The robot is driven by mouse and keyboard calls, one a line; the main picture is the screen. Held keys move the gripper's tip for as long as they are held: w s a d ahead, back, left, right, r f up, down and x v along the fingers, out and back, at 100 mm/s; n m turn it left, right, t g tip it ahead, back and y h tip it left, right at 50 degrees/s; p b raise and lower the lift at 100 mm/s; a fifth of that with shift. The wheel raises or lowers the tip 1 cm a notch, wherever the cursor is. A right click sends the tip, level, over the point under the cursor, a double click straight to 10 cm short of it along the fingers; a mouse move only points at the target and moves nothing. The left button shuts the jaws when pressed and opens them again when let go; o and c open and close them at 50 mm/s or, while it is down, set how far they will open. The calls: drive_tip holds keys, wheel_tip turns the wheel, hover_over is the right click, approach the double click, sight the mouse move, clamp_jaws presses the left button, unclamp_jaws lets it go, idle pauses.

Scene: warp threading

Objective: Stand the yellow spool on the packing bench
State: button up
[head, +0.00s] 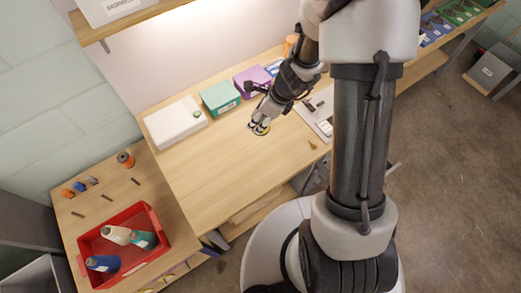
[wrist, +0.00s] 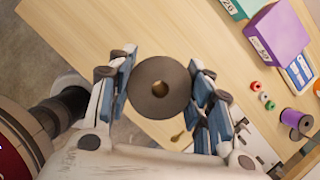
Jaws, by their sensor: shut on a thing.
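My gripper (head: 259,124) is shut on a spool in the head view, over the middle bench (head: 205,165). Only a little yellow of the yellow spool (head: 262,131) shows beneath the fingers. In the wrist view the spool (wrist: 148,98) appears end-on as a round dark flange with a centre hole. It sits between the blue-padded fingers of my gripper (wrist: 160,92), which touch it on both sides. Its yellow side is hidden there. I cannot tell whether its lower end touches the bench top.
A white box (head: 174,122), a teal box (head: 220,98) and a purple box (head: 252,80) line the back of the bench. A grey tray (head: 318,108) lies right of my gripper. The bench's front middle is clear.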

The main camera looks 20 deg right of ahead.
wheel_tip(320, 180, down, 19)
drive_tip(key=b, duration=1)
drive_tip(key=shift+f, duration=0.15)
drive_tip(key=o, duration=1.1)
